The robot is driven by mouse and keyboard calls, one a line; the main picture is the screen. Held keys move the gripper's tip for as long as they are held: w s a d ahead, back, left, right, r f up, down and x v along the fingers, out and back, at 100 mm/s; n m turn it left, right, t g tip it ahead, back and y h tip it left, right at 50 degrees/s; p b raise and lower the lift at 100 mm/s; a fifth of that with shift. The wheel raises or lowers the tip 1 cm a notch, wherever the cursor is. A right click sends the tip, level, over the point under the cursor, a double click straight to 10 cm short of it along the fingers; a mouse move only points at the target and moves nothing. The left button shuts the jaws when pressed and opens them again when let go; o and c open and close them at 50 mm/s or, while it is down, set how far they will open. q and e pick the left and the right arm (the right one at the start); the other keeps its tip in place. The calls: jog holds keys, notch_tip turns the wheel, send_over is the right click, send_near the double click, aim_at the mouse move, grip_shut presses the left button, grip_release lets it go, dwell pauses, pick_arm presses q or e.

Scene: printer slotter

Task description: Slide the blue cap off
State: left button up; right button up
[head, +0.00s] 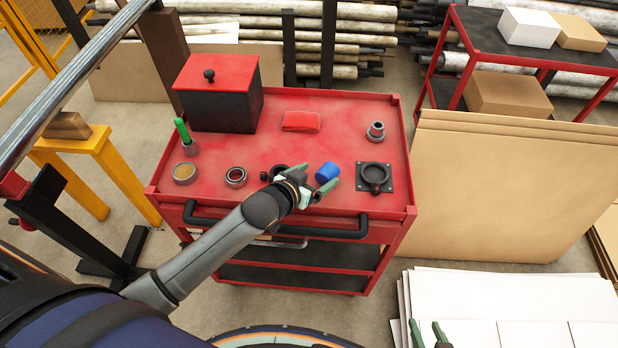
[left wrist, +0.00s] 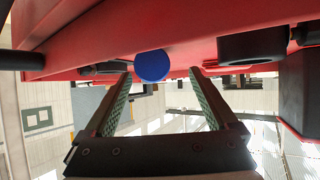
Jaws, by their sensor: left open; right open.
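The blue cap (head: 327,172) is near the front edge of the red cart top (head: 270,150), right of centre. In the left wrist view the round end of the blue cap (left wrist: 152,65) shows between and beyond the fingertips; what it sits on is hidden. My left gripper (head: 312,180) is open just left of the cap, one finger on its near side. In the left wrist view my left gripper (left wrist: 160,73) is empty, and I cannot tell whether it touches the cap. My right gripper (head: 425,328) is open at the bottom edge, far from the cart.
A black square flange (head: 374,178) stands right of the cap. Round rings (head: 236,177) lie to the left. A red-lidded black box (head: 222,95), a red packet (head: 301,121) and a grey fitting (head: 376,131) stand farther back. A black handle rail (head: 270,228) runs along the cart front.

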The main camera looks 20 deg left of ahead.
pick_arm(q)
jog(key=p+v, duration=0.1)
jog(key=v, duration=1.1)
jog(key=shift+s, duration=0.2)
pick_arm(e)
jog(key=shift+r, duration=0.6)
